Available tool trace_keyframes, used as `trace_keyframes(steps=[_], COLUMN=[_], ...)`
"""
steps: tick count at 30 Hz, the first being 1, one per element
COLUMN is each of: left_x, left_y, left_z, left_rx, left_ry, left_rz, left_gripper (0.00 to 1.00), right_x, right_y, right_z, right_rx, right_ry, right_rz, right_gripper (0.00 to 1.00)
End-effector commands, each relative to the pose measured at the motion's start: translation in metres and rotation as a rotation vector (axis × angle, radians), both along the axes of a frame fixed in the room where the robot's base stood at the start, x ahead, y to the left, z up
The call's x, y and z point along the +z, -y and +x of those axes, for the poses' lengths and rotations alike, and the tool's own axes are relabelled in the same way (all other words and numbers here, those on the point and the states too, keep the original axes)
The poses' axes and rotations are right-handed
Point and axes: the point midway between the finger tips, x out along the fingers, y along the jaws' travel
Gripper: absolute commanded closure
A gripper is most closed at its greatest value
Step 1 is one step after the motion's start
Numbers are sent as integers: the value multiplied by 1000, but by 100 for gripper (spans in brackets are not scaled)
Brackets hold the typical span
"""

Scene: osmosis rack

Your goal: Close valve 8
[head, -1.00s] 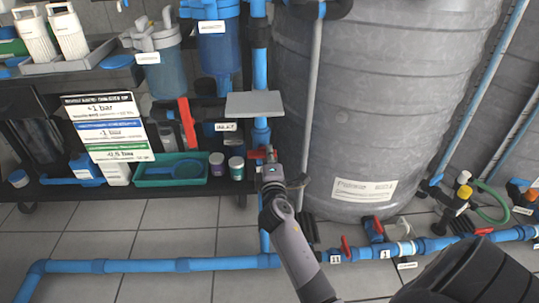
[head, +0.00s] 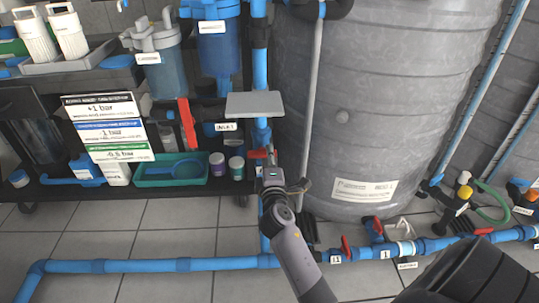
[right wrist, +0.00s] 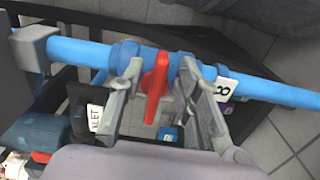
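Valve 8 has a red handle (right wrist: 155,75) on a blue pipe (right wrist: 85,50) in the right wrist view. A tag reading 8 (right wrist: 223,88) sits beside it on the pipe. My right gripper (right wrist: 160,85) is open, with one finger on each side of the red handle and visible gaps between. In the head view my right gripper (head: 268,160) is at the vertical blue pipe below a grey plate, and it partly hides the red handle (head: 257,153). My left gripper is not in view.
A large grey tank (head: 390,100) stands right of the pipe. A shelf at left holds a green tray (head: 170,170), small jars (head: 217,163) and a pressure sign (head: 108,125). Other red-handled valves (head: 346,246) sit on the low floor pipe.

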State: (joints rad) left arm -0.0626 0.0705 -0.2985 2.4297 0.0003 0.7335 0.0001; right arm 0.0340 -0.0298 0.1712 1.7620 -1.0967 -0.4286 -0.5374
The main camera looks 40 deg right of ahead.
Motion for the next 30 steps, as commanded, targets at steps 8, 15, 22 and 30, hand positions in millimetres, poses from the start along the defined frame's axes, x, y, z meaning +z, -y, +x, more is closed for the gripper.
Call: trace_keyframes(steps=[8, 15, 22, 30], left_x=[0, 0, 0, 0], left_y=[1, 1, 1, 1], left_z=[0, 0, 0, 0], left_rx=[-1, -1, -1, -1], left_ry=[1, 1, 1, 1], left_rz=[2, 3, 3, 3], left_gripper=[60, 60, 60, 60], right_x=[-1, 0, 0, 1], right_y=[-24, -32, -32, -33], right_z=[-40, -52, -52, -51], right_rx=[0, 0, 0, 5], right_ry=[-2, 1, 1, 5], right_rz=[3, 2, 2, 4], right_gripper=[69, 69, 69, 69])
